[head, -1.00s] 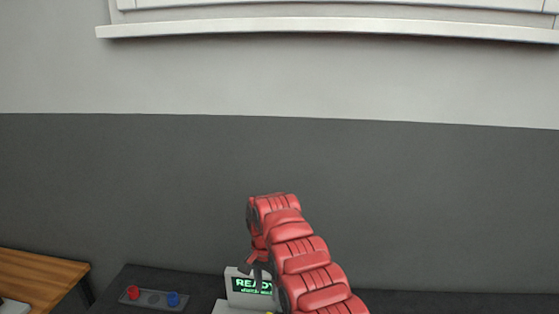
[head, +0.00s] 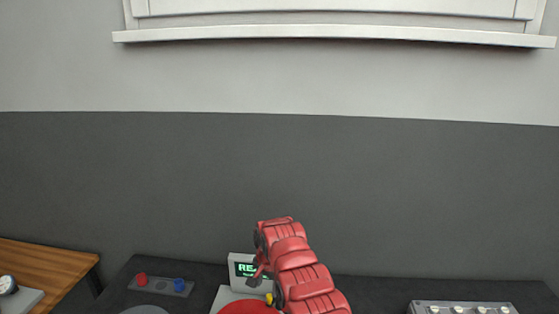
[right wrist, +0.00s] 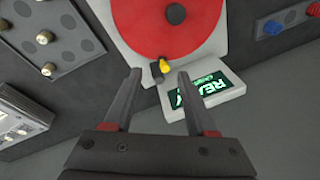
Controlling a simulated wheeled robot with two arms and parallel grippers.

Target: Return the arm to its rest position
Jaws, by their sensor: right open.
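My right arm (head: 305,275) is red and padded and rises from the bottom of the head view, its wrist bent down. My left gripper is not in view.
A tray with red and blue pegs (head: 160,286) lies left. A block with several round studs (head: 462,307) lies right. A wooden table (head: 45,268) stands far left.

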